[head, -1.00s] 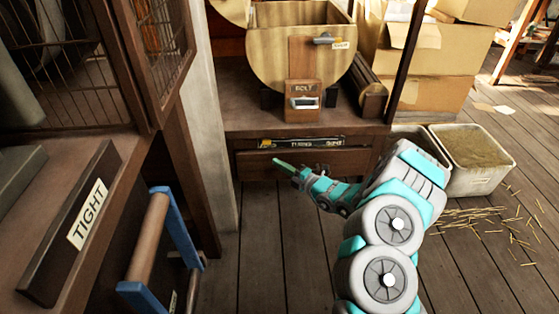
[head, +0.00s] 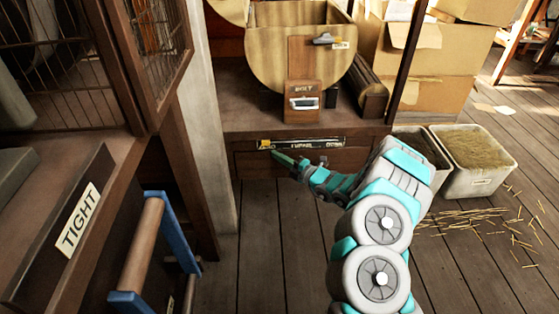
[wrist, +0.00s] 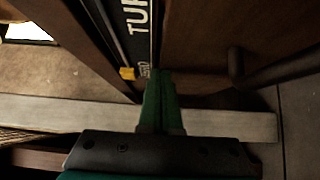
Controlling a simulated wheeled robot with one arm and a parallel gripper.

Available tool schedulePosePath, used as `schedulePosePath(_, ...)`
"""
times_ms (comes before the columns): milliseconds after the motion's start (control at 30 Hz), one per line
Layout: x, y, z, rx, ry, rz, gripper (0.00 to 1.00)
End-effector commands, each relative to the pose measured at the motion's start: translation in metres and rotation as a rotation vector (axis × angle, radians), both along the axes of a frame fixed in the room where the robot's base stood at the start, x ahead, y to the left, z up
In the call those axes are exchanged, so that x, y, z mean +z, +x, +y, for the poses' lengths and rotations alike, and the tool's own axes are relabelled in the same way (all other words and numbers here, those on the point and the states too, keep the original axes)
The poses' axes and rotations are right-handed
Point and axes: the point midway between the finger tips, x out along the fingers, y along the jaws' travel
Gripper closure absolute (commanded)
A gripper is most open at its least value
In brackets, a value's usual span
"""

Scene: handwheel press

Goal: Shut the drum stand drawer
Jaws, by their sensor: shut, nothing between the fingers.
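The drum stand (head: 240,118) is a brown wooden stand under a round-bellied wooden drum (head: 270,68). Its drawer (head: 248,163) shows as a plain brown front below a dark label strip (head: 300,144). I cannot tell surely how far the drawer stands out. My gripper (head: 279,156) is shut and empty, its green fingers at the drawer front, just under the strip. In the wrist view, the fingers (wrist: 160,85) point between the strip (wrist: 138,25) and a brown wooden face (wrist: 205,45), probably the drawer front. Contact is unclear. My arm hides the right part of the drawer.
At left stand a cage cabinet, a sign reading TIGHT (head: 79,220) and a blue-framed handle (head: 142,245). At right are a straw-filled bin (head: 470,180) and cardboard boxes (head: 435,70). The plank floor before the drawer is free, with straw scattered to the right.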

Motion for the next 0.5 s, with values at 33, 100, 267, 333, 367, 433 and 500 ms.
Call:
schedulePosePath(33,0.002,0.005,-0.003,-0.015,-0.001,-0.003,1.00)
schedulePosePath(100,0.002,0.006,-0.004,-0.016,-0.002,-0.004,1.00)
schedulePosePath(267,0.003,0.005,-0.004,-0.016,-0.003,-0.004,1.00)
schedulePosePath(333,0.003,0.001,-0.004,-0.016,-0.001,-0.003,1.00)
schedulePosePath(367,0.003,-0.002,-0.004,-0.016,-0.001,-0.002,1.00)
schedulePosePath(433,0.003,-0.011,-0.004,-0.015,0.002,0.001,1.00)
schedulePosePath(500,0.004,-0.022,-0.004,-0.012,0.004,0.001,1.00)
